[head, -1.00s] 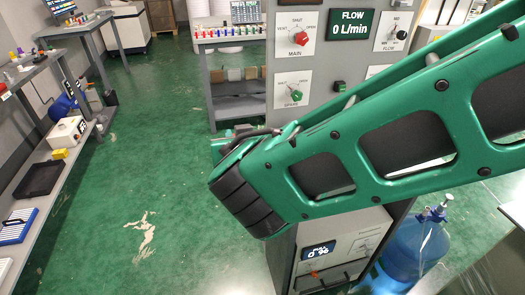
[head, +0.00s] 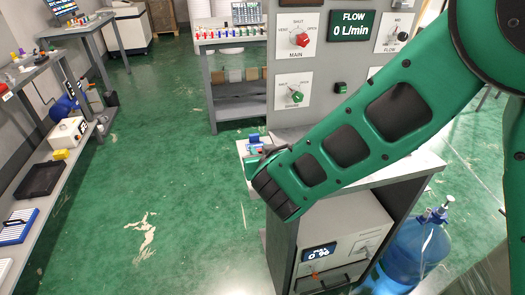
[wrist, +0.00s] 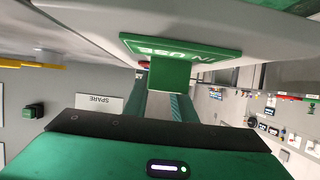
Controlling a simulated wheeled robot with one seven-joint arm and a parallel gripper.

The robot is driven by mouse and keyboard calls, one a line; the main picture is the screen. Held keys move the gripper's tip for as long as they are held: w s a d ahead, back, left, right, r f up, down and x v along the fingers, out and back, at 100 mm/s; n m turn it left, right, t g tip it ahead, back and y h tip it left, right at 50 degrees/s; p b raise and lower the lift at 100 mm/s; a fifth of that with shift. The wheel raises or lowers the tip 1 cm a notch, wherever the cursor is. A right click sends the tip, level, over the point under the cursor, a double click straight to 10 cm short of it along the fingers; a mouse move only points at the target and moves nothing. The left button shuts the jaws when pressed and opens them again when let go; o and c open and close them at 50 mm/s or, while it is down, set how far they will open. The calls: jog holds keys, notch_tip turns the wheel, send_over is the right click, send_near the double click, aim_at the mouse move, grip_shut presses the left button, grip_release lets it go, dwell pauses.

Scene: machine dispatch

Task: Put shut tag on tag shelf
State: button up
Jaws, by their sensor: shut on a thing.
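My gripper (wrist: 168,98) is shut on the green block of a green tag (wrist: 185,46) in the wrist view. The tag's plate carries upside-down letters that read "IN USE"; I see no "shut" wording on it. The plate is close to a pale flat surface (wrist: 240,28), and I cannot tell whether they touch. In the head view my gripper (head: 257,160) is beside the left end of the pale counter (head: 409,167) below the panel, largely hidden by my arm. A small blue item (head: 255,139) shows just beyond it. I cannot identify the tag shelf for certain.
The grey panel (head: 340,62) with MAIN dial (head: 302,40) and a green-knobbed dial (head: 296,96) rises behind my arm. A blue water bottle (head: 415,250) stands at the right. A cluttered bench (head: 30,75) lines the left. The green floor between is clear.

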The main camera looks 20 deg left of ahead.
jog(key=shift+f, duration=0.1)
jog(key=o, duration=1)
jog(key=v, duration=1.2)
